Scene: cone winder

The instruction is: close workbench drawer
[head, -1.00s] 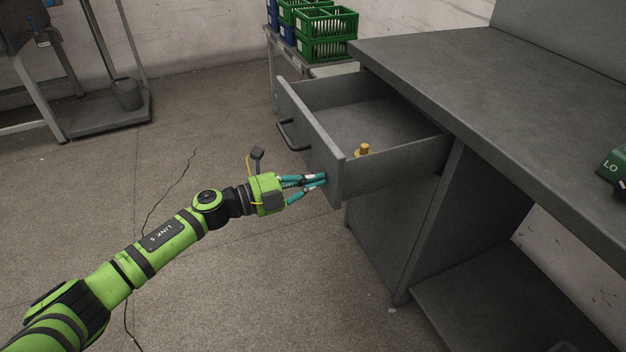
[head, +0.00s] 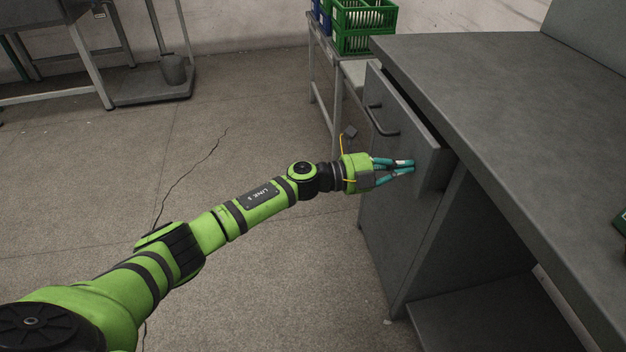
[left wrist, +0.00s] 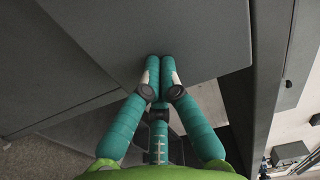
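The workbench (head: 500,90) stands at the right with its drawer front (head: 415,140) only slightly out from the body; a narrow dark gap shows along its edge. The drawer's inside is hidden. A dark bar handle (head: 379,126) sits on the front. My left gripper (head: 412,165) has its teal fingers against or very near the lower near part of the drawer front, away from the handle. In the left wrist view, the fingertips (left wrist: 160,62) are together with nothing between them, in front of the grey drawer front (left wrist: 170,30). My right gripper is out of view.
A side table (head: 318,70) with green crates (head: 365,28) stands behind the workbench. A metal frame with a low platform (head: 150,90) and a grey bin (head: 173,70) is at the back left. The floor (head: 250,270) around my left arm is clear.

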